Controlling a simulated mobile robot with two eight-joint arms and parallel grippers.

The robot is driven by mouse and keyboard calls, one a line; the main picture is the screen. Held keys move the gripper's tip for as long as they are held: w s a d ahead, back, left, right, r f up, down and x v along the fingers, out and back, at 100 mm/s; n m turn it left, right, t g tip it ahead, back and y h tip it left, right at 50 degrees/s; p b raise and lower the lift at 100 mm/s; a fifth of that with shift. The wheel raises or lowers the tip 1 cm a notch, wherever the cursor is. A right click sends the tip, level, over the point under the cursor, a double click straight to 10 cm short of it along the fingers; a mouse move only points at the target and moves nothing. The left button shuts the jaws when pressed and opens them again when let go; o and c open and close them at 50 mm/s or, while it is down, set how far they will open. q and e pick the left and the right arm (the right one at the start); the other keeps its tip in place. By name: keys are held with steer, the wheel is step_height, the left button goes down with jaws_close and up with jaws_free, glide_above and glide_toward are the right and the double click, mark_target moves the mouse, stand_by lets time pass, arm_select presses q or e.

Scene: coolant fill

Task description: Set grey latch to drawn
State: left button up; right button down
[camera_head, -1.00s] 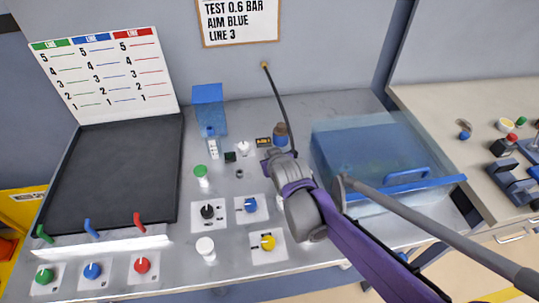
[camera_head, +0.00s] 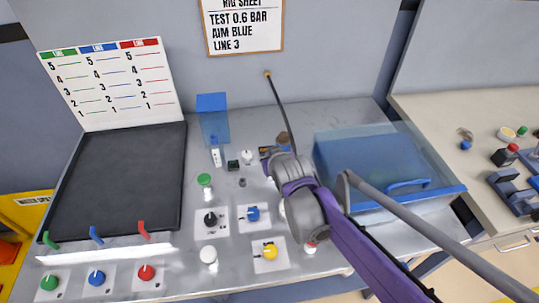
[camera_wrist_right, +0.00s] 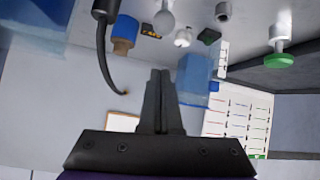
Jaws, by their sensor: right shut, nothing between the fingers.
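Two parts could be the grey latch, and I cannot tell which. One is a small grey upright cylinder (camera_head: 242,182) beside the green button; it also shows at the top of the right wrist view (camera_wrist_right: 223,10). The other is a pale grey rounded knob (camera_wrist_right: 165,18) in the right wrist view, which my right arm seems to hide in the head view. My right gripper (camera_wrist_right: 160,73) is shut and empty, its fingertips apart from both parts. In the head view its fingers are hidden behind my purple and grey arm. My left gripper is not in view.
The green button (camera_head: 204,180) stands left. A clear blue box (camera_head: 370,160) stands right.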

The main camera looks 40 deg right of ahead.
steer(key=v, duration=0.6)
steer(key=shift+s+a+p, duration=0.15)
steer(key=shift+s+p, duration=0.2)
steer(key=shift+s, duration=0.05)
steer(key=shift+f, duration=0.1)
